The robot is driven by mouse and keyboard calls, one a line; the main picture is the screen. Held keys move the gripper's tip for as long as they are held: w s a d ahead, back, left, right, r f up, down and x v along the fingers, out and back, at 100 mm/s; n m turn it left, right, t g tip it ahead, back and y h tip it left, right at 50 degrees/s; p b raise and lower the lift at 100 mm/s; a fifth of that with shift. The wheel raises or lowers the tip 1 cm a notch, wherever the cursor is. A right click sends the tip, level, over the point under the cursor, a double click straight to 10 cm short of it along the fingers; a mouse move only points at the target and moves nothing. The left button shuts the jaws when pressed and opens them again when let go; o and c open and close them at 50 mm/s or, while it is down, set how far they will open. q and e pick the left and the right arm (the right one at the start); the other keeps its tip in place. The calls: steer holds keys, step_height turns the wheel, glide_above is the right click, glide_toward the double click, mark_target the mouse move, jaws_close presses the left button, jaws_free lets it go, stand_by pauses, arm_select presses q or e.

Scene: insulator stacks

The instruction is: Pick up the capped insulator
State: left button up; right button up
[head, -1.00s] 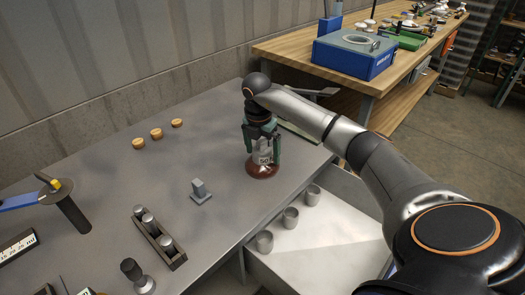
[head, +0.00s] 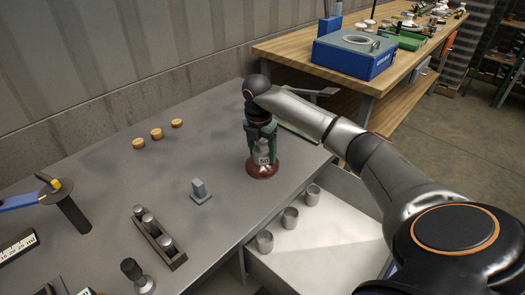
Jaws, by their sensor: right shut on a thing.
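The capped insulator (head: 263,169) stands upright near the right end of the grey table, with a wide reddish-brown base and a pale upper part bearing a small label. My right gripper (head: 262,146) points down over it and is shut on its upper part, with one finger on each side. The top of the insulator is hidden by the gripper. The base appears to rest on the table. My left gripper is not in view.
A small grey block on a plate (head: 200,192) stands left of the insulator. A holder with metal cylinders (head: 160,238) lies nearer. Several cork-coloured discs (head: 156,134) sit at the back. An open drawer with grey cups (head: 290,217) is below the front edge. A wooden bench (head: 300,48) stands behind.

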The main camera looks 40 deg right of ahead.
jaws_close()
steer(key=shift+r, duration=0.15)
